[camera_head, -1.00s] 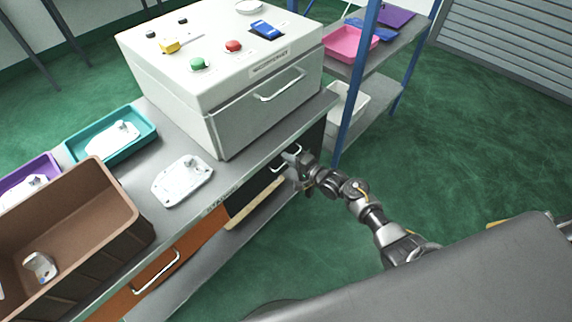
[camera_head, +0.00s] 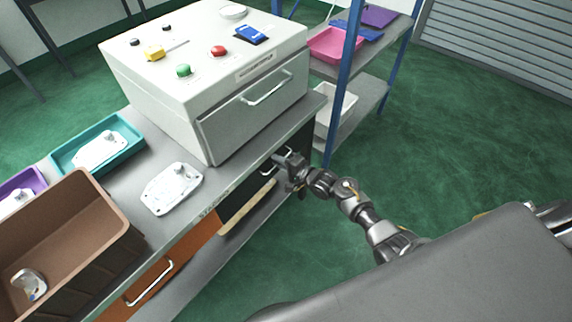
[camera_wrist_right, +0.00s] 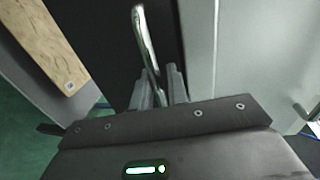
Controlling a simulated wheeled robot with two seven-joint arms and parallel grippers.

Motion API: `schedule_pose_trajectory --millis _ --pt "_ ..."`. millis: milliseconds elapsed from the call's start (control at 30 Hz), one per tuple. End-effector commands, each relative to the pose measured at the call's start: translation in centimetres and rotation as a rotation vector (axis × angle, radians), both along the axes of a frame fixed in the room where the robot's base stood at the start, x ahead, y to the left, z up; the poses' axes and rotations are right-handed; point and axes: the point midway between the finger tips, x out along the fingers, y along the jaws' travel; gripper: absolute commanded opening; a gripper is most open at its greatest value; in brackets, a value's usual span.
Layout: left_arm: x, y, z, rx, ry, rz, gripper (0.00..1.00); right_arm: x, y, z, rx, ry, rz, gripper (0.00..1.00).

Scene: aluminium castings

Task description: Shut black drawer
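The black drawer (camera_head: 240,209) is under the grey worktop, right of the orange drawer; its front looks close to flush, though I cannot tell how far it stands out. Its metal bar handle (camera_head: 267,164) is partly hidden by my right gripper (camera_head: 287,174). In the right wrist view the handle (camera_wrist_right: 145,40) runs down between the two close-set fingers of the gripper (camera_wrist_right: 161,88), which looks shut on it, against the dark drawer front (camera_wrist_right: 105,45). My left gripper is not in view.
A white machine box (camera_head: 250,118) stands on the worktop (camera_head: 215,193), beside a brown bin (camera_head: 95,225), a teal tray (camera_head: 65,160) and a casting (camera_head: 172,188). A wooden board (camera_wrist_right: 45,40) lies low beside the drawer. A blue-posted shelf (camera_head: 345,85) stands right; green floor is free.

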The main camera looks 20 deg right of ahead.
Motion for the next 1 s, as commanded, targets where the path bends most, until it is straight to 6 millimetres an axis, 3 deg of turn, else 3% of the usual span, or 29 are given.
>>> schedule_pose_trajectory --millis 500,700,1000 --pt "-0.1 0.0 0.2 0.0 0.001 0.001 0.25 -7.7 -4.5 1.7 -0.002 0.0 -0.001 0.16" --pt "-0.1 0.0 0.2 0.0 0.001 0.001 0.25 -8.9 -5.2 2.1 0.0 -0.001 0.0 0.16" --pt "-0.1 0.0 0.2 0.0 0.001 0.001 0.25 -9.0 -5.2 2.2 0.0 -0.001 0.0 0.16"
